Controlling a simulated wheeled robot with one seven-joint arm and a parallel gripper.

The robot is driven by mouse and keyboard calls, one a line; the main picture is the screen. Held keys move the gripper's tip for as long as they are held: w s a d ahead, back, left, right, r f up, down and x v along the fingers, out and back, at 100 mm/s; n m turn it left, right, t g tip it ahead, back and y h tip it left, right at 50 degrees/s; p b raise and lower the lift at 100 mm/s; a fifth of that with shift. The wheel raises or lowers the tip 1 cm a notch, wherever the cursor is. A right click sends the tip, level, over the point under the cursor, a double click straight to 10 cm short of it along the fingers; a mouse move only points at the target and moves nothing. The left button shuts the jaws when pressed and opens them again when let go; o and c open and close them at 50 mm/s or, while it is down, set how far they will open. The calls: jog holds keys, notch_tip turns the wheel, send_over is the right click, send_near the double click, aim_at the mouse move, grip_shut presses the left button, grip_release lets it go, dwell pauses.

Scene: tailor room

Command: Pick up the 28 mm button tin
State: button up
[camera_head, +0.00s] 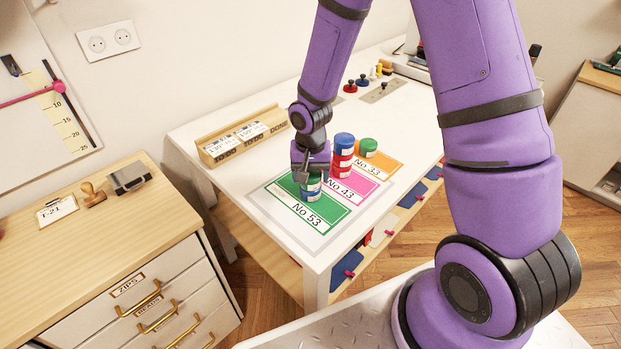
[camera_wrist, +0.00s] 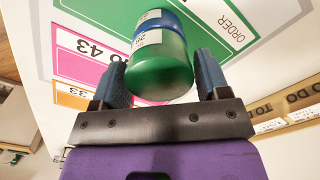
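A stack of tins stands on the green No 53 card (camera_head: 283,207), with a green tin (camera_head: 312,181) on top and a blue band (camera_head: 311,192) below it. In the wrist view the green tin (camera_wrist: 162,72) faces me, with the blue part (camera_wrist: 172,28) behind it. A white label reading about "28" (camera_wrist: 147,38) shows near their border; I cannot tell which part bears it. My gripper (camera_head: 303,172) is at the stack from above. Its fingers (camera_wrist: 162,78) are open, one on each side of the green tin, with visible gaps. Part of the stack is hidden by my gripper.
On the pink No 43 card (camera_head: 362,186) stands a red stack (camera_head: 342,160) with a blue top (camera_head: 344,140), close to the right of my gripper. A green-topped orange tin (camera_head: 368,147) stands on the orange card (camera_head: 392,163). A wooden card rack (camera_head: 240,135) lies behind left.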

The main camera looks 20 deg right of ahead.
jog(key=c, duration=0.6)
jog(key=shift+r, duration=0.1)
